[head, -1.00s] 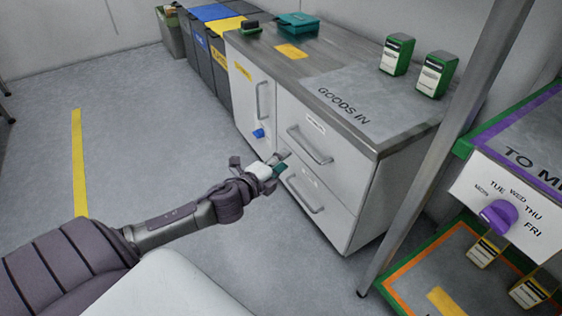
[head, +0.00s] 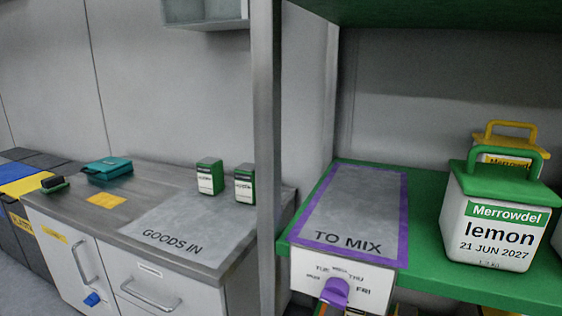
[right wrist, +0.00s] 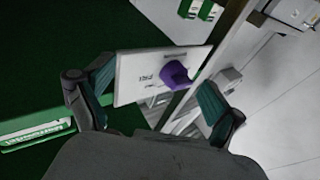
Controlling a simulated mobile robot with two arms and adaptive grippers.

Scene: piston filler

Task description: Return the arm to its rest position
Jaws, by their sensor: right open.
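My right gripper (right wrist: 155,82) shows in the right wrist view with its two dark, teal-padded fingers spread apart. Nothing is held between them. Beyond the gap is the white day panel (right wrist: 135,80) with its purple knob (right wrist: 175,75). The picture does not clearly show how far the fingers are from the panel. In the head view the same panel (head: 312,272) hangs below the TO MIX mat, its purple knob (head: 335,292) at the bottom edge. Neither arm shows in the head view, and my left gripper is in no current view.
A green shelf (head: 420,245) carries the purple-edged TO MIX mat (head: 350,205) and a green-lidded lemon tub (head: 492,225). A grey post (head: 266,150) stands left of it. The counter (head: 150,190) beyond holds two small green-and-white boxes and a teal case (head: 107,168).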

